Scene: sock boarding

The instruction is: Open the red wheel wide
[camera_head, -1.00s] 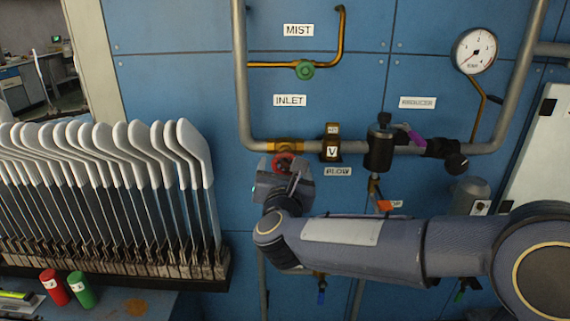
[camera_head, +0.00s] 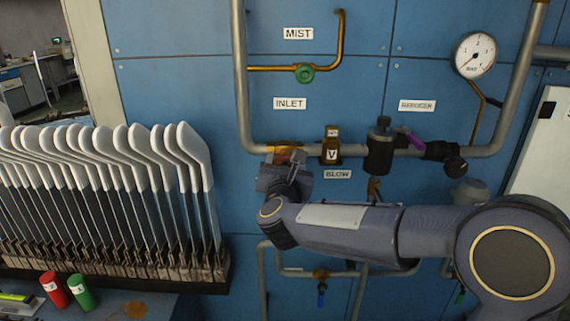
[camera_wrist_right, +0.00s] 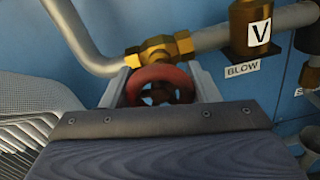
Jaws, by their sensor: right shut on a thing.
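The red wheel (camera_wrist_right: 160,75) sits on a brass valve (camera_wrist_right: 160,49) on the grey pipe, seen in the right wrist view. My right gripper (camera_wrist_right: 160,90) is shut on the red wheel, with one finger on each side of its rim. In the head view the brass valve (camera_head: 284,149) shows below the INLET label. My right gripper (camera_head: 286,163) covers most of the wheel there, and only a bit of red shows. My left gripper is not in view.
A green wheel (camera_head: 304,73) is above, under the MIST label. A black reducer (camera_head: 380,150) and a pressure gauge (camera_head: 474,54) are to the right. A rack of white-topped boards (camera_head: 150,160) stands close at the left.

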